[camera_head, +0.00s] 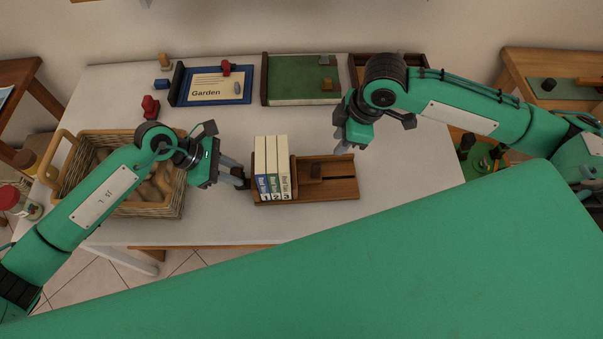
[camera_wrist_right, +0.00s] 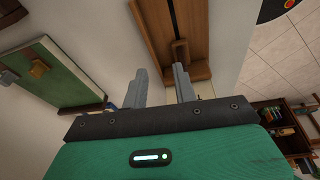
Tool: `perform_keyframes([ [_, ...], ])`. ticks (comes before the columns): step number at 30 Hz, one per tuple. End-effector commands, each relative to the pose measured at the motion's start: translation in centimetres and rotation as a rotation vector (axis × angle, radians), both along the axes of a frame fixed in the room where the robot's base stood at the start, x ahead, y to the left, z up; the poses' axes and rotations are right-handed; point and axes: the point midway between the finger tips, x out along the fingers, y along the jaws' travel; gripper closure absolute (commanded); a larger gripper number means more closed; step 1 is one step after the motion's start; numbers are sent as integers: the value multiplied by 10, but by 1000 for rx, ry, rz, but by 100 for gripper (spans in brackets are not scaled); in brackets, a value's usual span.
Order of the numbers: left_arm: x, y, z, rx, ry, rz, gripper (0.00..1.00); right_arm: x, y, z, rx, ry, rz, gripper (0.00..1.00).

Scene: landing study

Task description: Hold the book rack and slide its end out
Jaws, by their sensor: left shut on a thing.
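The wooden book rack (camera_head: 338,186) lies on the white table, with several pale numbered books (camera_head: 272,165) standing upright in its left part. Its brown end piece (camera_head: 312,171) stands right of the books, and the rack's right part is bare. My left gripper (camera_head: 244,179) is shut on the rack's left end. My right gripper (camera_head: 342,143) is open and empty, above and behind the rack's right part. In the right wrist view, my right gripper's fingers (camera_wrist_right: 162,84) are apart, and the rack (camera_wrist_right: 200,72) and its end piece (camera_wrist_right: 180,50) show beyond them.
A wicker basket (camera_head: 170,205) with brown contents stands at left. A blue "Garden" board (camera_head: 240,99) and a green board (camera_head: 300,78) lie at the back, with small red and blue pieces nearby. The table in front of the rack is clear.

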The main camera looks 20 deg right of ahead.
Motion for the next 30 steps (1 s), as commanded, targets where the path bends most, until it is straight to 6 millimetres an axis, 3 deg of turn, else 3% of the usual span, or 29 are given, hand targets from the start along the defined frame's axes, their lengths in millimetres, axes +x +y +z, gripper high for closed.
perform_keyframes([
  [3, 0, 0, 0, 0, -1, 1, 100, -11, 24, 12, 29, 19, 74, 72],
  [8, 0, 0, 0, 0, -1, 1, 100, -17, 35, 16, 42, 33, 115, 72],
  [22, 0, 0, 0, 0, -1, 1, 100, -14, 49, -34, 42, 34, 114, 72],
  [30, 0, 0, 0, 0, -1, 1, 100, -13, 54, -48, 41, 33, 115, 72],
])
